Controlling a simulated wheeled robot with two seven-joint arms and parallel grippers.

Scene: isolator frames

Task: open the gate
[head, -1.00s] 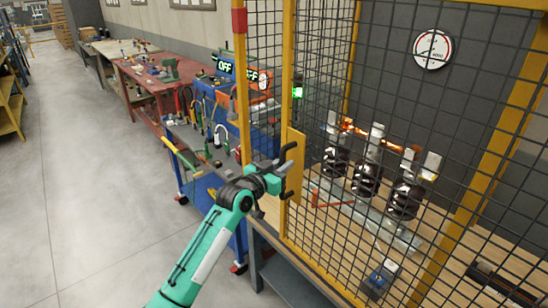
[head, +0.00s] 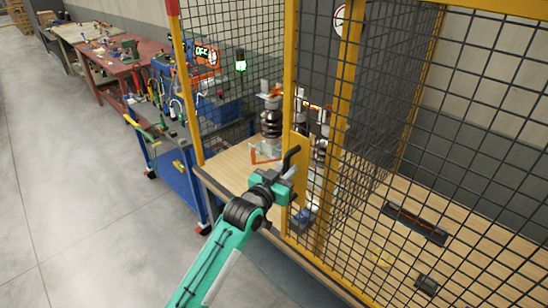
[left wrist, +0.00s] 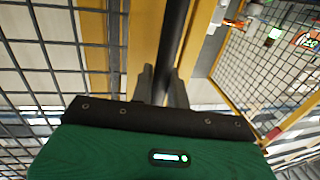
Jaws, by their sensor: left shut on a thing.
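The gate (head: 289,75) is a black mesh panel in a yellow frame, standing partly open. A gap shows between its left edge and the red-topped yellow post (head: 186,100). A black bar handle (head: 290,154) sits on a yellow plate at this edge. My left gripper (head: 287,178) is shut on the handle. In the left wrist view, the dark handle (left wrist: 173,35) runs up from between my fingers (left wrist: 163,88). The fingers hide the lower part of the handle. My right gripper is not in view.
Inside the cage, a wooden bench (head: 232,165) carries dark ribbed insulators (head: 271,122) and a black bar-shaped item (head: 415,222). A blue tool cart (head: 170,172) stands left of the cage. Grey floor (head: 75,190) is clear at the left.

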